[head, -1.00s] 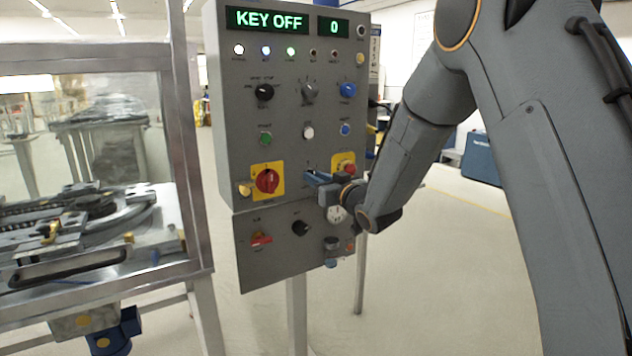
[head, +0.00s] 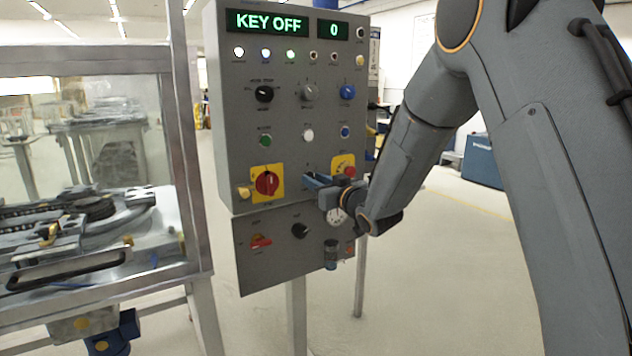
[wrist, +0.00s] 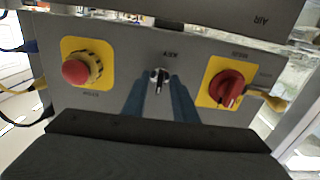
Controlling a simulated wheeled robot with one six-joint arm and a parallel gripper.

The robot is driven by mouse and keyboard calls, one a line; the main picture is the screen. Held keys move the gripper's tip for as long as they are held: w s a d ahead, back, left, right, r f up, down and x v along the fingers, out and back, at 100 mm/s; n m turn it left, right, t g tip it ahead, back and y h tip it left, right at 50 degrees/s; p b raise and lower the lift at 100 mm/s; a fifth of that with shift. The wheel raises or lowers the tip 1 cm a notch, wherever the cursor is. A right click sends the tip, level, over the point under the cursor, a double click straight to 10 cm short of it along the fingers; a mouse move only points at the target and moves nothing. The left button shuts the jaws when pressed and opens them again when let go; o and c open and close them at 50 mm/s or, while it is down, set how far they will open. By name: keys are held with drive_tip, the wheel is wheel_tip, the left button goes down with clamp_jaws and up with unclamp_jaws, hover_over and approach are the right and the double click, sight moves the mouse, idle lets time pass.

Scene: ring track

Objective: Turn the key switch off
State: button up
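The key switch (wrist: 159,81) is a small silver key on a dark round base in the grey panel, under the upside-down label KEY in the wrist view. Its handle looks upright in that view. My gripper (wrist: 158,84) is open, with one blue finger on each side of the key. I cannot tell if the fingers touch it. In the head view my gripper (head: 311,180) is at the panel's lower middle and hides the key. The display (head: 267,21) at the top of the panel reads KEY OFF, with 0 on the smaller display (head: 333,29).
A red emergency stop (wrist: 76,72) on yellow and a red main switch (wrist: 226,88) on yellow flank the key closely. A lower panel (head: 275,270) with more knobs hangs below. A framed glass enclosure (head: 85,120) stands left. The floor right is clear.

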drive_tip(key=v, duration=0.7)
drive_tip(key=shift+s+d, duration=0.2)
drive_tip(key=shift+s, duration=0.1)
